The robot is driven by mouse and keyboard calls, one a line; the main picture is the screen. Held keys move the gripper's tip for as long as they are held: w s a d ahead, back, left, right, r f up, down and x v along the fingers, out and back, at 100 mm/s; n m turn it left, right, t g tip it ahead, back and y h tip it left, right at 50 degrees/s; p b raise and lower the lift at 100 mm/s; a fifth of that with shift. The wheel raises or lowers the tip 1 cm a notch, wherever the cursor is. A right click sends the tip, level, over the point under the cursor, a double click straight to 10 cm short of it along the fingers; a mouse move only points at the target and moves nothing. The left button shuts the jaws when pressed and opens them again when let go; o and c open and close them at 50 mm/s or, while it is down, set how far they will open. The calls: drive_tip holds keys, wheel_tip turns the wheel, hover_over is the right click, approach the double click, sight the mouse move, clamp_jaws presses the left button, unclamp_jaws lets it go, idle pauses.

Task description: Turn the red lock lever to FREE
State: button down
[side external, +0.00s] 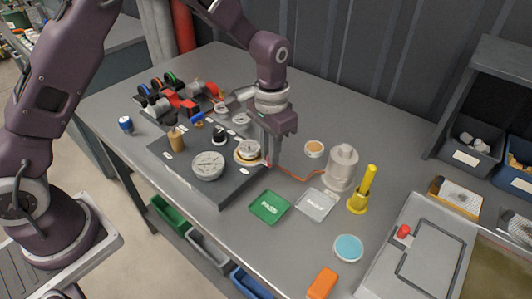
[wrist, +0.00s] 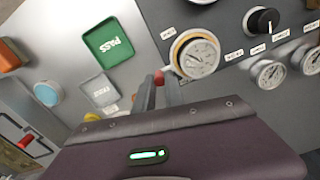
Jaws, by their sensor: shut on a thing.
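The red lock lever (wrist: 159,77) shows as a small red tip beside a round gauge dial with a gold rim (wrist: 194,54) at the edge of the dark panel (wrist: 232,78). My gripper (wrist: 158,88) has its two fingers shut on the red lever, one on each side. In the side external view my gripper (side external: 270,155) points down at the right of the gold-rimmed dial (side external: 248,151), and the lever is mostly hidden by the fingers. The small labels on the panel are too blurred to read, so the lever's marked position cannot be told.
To the right lie a green PASS tray (side external: 269,207), a grey tray (side external: 316,205), a grey cylinder (side external: 342,167) and a yellow post (side external: 364,190). An orange cord runs near my gripper.

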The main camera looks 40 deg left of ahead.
drive_tip(key=w+n, duration=0.2)
drive_tip(key=n, duration=0.1)
drive_tip(key=shift+a+n, duration=0.2)
drive_tip(key=shift+n, duration=0.1)
drive_tip(key=shift+w+a+n, duration=0.3)
drive_tip(key=shift+w+n, duration=0.2)
drive_tip(key=shift+n, duration=0.55)
drive_tip(key=shift+w+a+n, duration=0.3)
drive_tip(key=shift+w+n, duration=0.2)
drive_tip(key=shift+n, duration=0.55)
drive_tip(key=c, duration=1.4)
unclamp_jaws()
wheel_tip(320, 180, up, 7)
drive_tip(key=shift+r, duration=0.1)
